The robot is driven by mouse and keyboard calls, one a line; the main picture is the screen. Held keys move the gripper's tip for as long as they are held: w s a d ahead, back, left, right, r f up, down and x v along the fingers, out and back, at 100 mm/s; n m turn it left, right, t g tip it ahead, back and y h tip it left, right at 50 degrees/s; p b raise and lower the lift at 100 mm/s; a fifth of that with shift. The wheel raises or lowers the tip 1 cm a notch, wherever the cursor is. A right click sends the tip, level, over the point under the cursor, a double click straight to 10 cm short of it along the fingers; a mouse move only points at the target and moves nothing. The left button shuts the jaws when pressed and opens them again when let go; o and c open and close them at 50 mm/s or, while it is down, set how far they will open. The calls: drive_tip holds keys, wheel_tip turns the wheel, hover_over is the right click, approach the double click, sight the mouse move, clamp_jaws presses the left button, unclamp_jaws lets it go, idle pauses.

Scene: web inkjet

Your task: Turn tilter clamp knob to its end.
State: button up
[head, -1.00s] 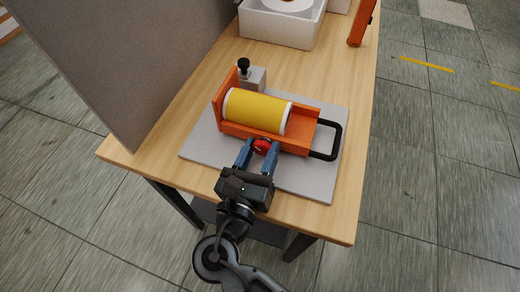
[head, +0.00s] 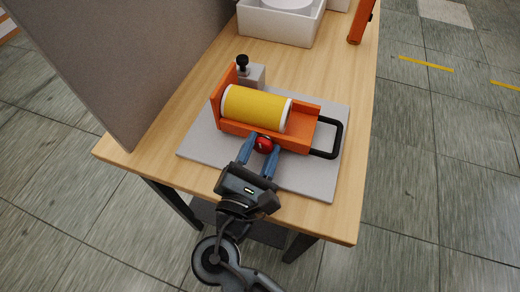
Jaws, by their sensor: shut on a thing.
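The tilter is an orange cradle (head: 305,126) on a grey base plate (head: 318,182), with a black loop handle (head: 338,138) at its right end. A yellow roll (head: 255,107) with white ends lies in the cradle. The red clamp knob (head: 264,146) is on the cradle's near side. My gripper (head: 261,152) reaches it from the near side, with one blue finger on each side. It is shut on the knob. The knob's far side and its shaft are hidden.
A grey block with a black knob (head: 243,65) stands behind the cradle's left end. A grey partition (head: 130,60) rises along the table's left side. A white bin (head: 280,24) and an orange object (head: 361,22) are at the back. The wooden table (head: 325,75) is clear between.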

drive_tip(key=shift+f+m, duration=0.1)
drive_tip(key=shift+m, duration=0.8)
drive_tip(key=o, duration=1.1)
drive_tip(key=shift+c, duration=0.2)
drive_tip(key=shift+b+v, duration=0.65)
drive_tip(key=shift+v, duration=3.25)
